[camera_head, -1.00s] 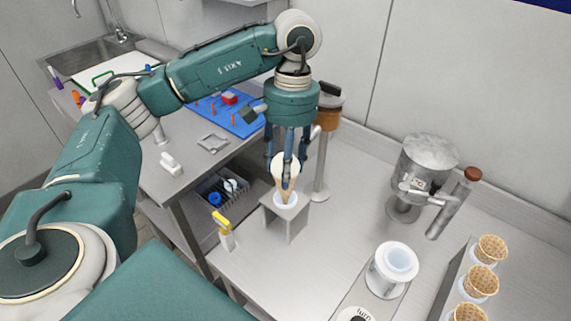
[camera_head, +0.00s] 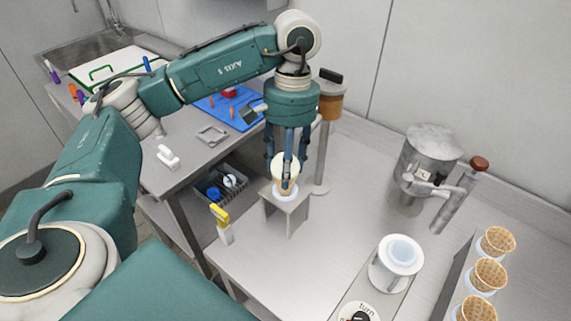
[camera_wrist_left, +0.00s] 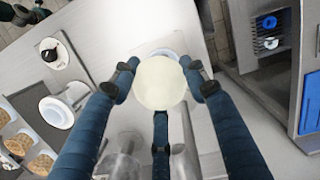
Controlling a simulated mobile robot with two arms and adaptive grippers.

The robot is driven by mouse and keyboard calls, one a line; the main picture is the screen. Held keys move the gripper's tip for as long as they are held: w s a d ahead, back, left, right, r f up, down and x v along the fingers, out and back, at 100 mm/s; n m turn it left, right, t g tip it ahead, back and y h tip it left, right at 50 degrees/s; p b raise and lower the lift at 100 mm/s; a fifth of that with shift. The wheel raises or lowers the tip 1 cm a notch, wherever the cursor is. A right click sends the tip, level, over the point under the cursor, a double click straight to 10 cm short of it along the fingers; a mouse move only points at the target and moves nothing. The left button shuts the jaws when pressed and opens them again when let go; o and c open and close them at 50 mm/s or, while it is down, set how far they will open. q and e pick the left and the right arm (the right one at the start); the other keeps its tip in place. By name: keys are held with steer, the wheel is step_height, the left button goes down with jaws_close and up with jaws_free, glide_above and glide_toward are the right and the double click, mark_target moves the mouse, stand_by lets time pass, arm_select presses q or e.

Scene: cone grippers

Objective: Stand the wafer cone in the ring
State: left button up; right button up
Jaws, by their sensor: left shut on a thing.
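The wafer cone (camera_head: 279,171) is upright, with a pale cream top. My left gripper (camera_head: 287,180) is shut on it from above, its blue fingers around the cone. In the left wrist view the cone (camera_wrist_left: 160,83) shows as a round cream disc between three fingers (camera_wrist_left: 160,97). The pale ring (camera_head: 286,195) sits on top of a small grey stand (camera_head: 297,217), directly under the cone. The cone's lower end goes down into the ring and is hidden there; I cannot tell whether it rests fully. My right gripper is out of view.
Several wafer cones (camera_head: 490,272) stand in a rack at the right. A white dish (camera_head: 400,255) and a grey metal machine (camera_head: 427,165) stand right of the stand. A post with a brown top (camera_head: 329,107) is close behind my gripper.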

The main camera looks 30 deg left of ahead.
arm_select(q)
steer(key=shift+f, duration=0.35)
steer(key=o, duration=0.8)
steer(key=shift+r, duration=0.15)
step_height(320, 180, up, 12)
steer(key=w, duration=0.1)
steer(key=shift+w, duration=0.3)
steer(key=shift+a, duration=0.1)
